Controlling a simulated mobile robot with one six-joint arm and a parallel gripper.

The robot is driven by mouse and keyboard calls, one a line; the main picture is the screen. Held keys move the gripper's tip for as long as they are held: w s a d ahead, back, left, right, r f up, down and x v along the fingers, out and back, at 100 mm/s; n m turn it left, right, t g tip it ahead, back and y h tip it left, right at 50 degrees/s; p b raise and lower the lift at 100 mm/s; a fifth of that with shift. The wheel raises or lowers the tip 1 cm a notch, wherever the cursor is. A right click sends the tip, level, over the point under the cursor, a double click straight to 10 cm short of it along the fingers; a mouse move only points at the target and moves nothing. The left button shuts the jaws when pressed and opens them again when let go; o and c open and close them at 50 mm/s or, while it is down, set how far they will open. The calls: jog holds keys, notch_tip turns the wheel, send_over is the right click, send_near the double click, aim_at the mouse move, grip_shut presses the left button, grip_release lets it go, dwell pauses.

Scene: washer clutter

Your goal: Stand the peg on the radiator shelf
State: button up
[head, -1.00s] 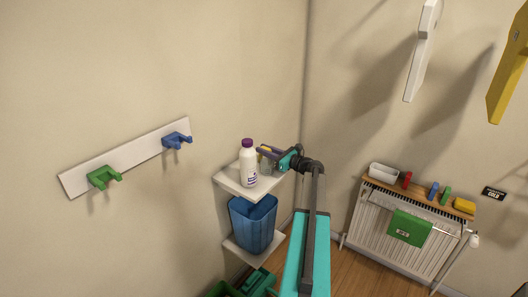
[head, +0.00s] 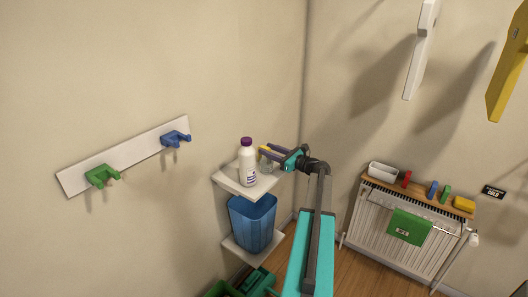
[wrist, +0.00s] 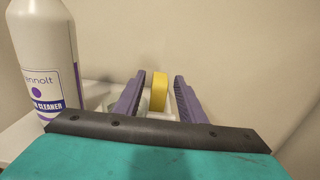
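A yellow block-like piece (wrist: 160,92), which may be the peg, stands upright between the fingers of my gripper (wrist: 159,78) in the wrist view. Gaps show on both sides of it, so the fingers are open around it, not touching. Its lower part is partly hidden near a clear glass-like container (wrist: 140,105). In the head view my gripper (head: 266,153) is over the white corner shelf (head: 228,183), right of a white bottle (head: 247,165) with a purple cap. The radiator shelf (head: 419,189) is a wooden board at the right.
The radiator shelf holds a white tray (head: 382,170), red (head: 406,179), blue (head: 433,188) and green (head: 446,194) upright pieces, and a yellow block (head: 464,204). A blue bin (head: 253,223) sits below the corner shelf. The bottle stands close to my gripper's left.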

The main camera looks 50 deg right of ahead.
jog(key=s+b, duration=0.3)
jog(key=s, duration=0.6)
jog(key=shift+d, duration=0.35)
